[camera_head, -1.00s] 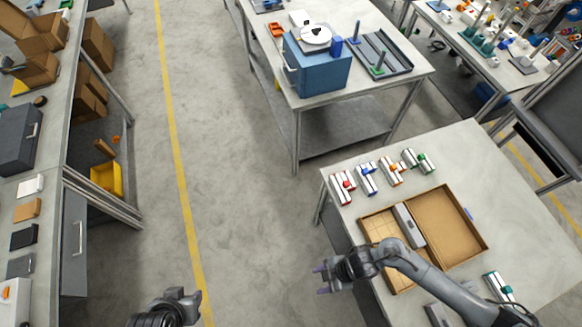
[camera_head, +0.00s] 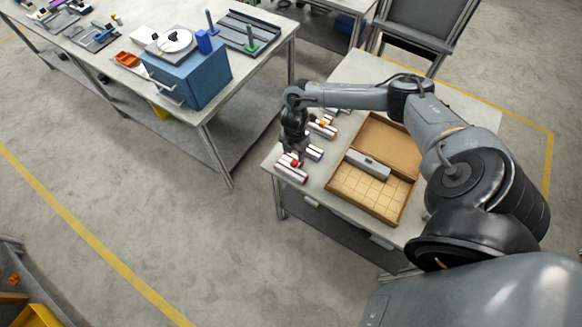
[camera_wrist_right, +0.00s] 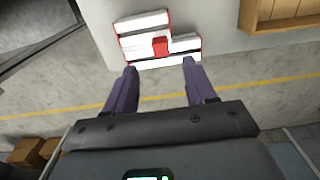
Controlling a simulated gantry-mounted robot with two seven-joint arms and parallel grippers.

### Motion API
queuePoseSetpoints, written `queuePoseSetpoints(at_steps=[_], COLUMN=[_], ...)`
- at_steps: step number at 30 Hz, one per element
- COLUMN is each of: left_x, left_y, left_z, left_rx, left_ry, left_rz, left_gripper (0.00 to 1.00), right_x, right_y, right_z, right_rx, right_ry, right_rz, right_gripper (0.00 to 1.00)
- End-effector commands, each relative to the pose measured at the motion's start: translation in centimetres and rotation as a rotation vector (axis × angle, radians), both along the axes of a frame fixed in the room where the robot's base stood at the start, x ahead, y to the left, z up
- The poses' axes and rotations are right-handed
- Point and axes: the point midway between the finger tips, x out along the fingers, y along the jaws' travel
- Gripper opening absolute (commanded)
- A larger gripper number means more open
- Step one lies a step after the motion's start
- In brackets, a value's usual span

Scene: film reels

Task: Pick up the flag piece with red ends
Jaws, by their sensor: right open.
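The flag piece with red ends (camera_head: 290,173) lies at the near left corner of the table in the head view. It has white bars, red ends and a red knob. In the right wrist view the piece (camera_wrist_right: 142,24) lies just beyond the fingertips, its near edge almost level with them. My right gripper (camera_head: 297,156) is open and empty, pointing down over the piece and partly covering it. Its two purple fingers (camera_wrist_right: 159,66) are spread in the wrist view; I cannot tell whether they touch the piece. My left gripper is out of view.
Pieces with blue (camera_head: 314,153) and orange (camera_head: 323,130) parts lie close behind the red one. An open cardboard box (camera_head: 402,210) with a gridded half holds a grey device (camera_head: 367,165) to the right. A workbench with a blue box (camera_head: 192,83) stands at left.

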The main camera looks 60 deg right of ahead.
Motion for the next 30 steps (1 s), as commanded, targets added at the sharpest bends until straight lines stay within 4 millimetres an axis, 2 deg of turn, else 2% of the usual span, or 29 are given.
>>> queuePoseSetpoints(at_steps=[8,18,29,30], left_x=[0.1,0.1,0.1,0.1], left_y=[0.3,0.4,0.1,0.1], left_z=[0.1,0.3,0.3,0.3], left_rx=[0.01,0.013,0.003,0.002], left_ry=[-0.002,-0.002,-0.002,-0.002], left_rz=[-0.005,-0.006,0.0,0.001], left_gripper=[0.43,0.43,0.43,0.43], right_x=[0.0,-0.3,-0.3,-0.3], right_y=[0.1,0.4,0.3,0.3], right_z=[-1.6,-5.7,-6.4,-6.4], right_rx=[0.0,0.0,0.0,0.0], right_ry=[-0.001,0.0,-0.002,-0.002], right_rz=[-0.001,-0.001,0.0,0.0], right_gripper=[0.55,0.55,0.55,0.51])
